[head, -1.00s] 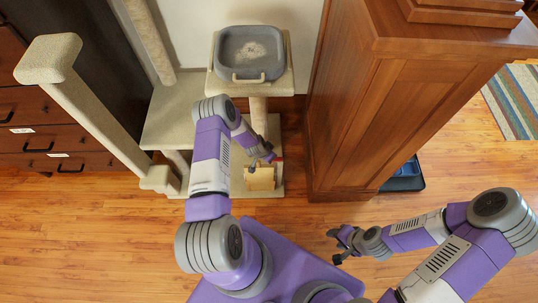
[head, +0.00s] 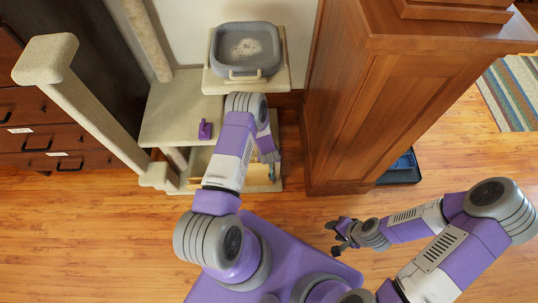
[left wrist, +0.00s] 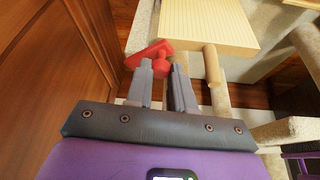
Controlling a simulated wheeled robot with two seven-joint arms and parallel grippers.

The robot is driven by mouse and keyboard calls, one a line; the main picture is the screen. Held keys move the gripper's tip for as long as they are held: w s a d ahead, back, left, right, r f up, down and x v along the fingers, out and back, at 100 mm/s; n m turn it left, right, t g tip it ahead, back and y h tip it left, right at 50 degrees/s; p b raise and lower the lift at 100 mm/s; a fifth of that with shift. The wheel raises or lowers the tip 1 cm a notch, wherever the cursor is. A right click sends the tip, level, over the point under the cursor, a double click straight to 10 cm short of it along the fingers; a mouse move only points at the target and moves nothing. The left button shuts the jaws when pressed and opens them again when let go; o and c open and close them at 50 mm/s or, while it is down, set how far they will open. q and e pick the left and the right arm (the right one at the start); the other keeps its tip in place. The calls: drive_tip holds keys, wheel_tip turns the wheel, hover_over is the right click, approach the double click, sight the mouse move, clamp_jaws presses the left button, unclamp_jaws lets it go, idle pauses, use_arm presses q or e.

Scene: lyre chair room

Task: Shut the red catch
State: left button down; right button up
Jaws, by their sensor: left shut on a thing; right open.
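The red catch (left wrist: 152,58) is a red handle-like piece in the left wrist view, with its round part at my left gripper's fingertips (left wrist: 162,72). The fingers are shut on it. A pale ribbed wooden panel (left wrist: 205,25) with a round wooden peg (left wrist: 213,65) is just beside it. In the head view my left arm hides most of the pale wooden piece (head: 258,173) and all of the catch. My right gripper (head: 335,237) is open and empty above the floor.
A tall wooden cabinet (head: 345,120) stands close on the right. Wooden floor lies open in front.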

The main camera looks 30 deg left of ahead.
use_arm(q)
drive_tip(key=shift+d, duration=0.1)
idle(0.5)
drive_tip(key=c, duration=1)
unclamp_jaws()
drive_tip(key=shift+r, duration=0.1)
drive_tip(key=p+v, duration=0.3)
drive_tip(key=v, duration=0.4)
drive_tip(key=shift+d+r, duration=0.1)
drive_tip(key=shift+r, duration=0.1)
drive_tip(key=shift+s, duration=0.1)
drive_tip(key=s+d+r+g+h+p, duration=0.1)
drive_tip(key=s+d+r+h, duration=0.1)
drive_tip(key=s+d+r, duration=0.3)
drive_tip(key=s+d+r+m+g+h+p, duration=0.1)
drive_tip(key=s+d+r+h+p, duration=0.1)
drive_tip(key=s+d+r, duration=0.3)
drive_tip(key=s+d+r+m+g+h+p, duration=0.1)
drive_tip(key=s+d+r+h+p, duration=0.1)
drive_tip(key=s+d+r, duration=0.3)
drive_tip(key=shift+s+d+r+g, duration=0.1)
drive_tip(key=shift+s+g, duration=0.05)
drive_tip(key=shift+s, duration=0.3)
drive_tip(key=shift+s+d+r+g, duration=0.1)
drive_tip(key=shift+s+g, duration=0.05)
drive_tip(key=shift+s, duration=0.3)
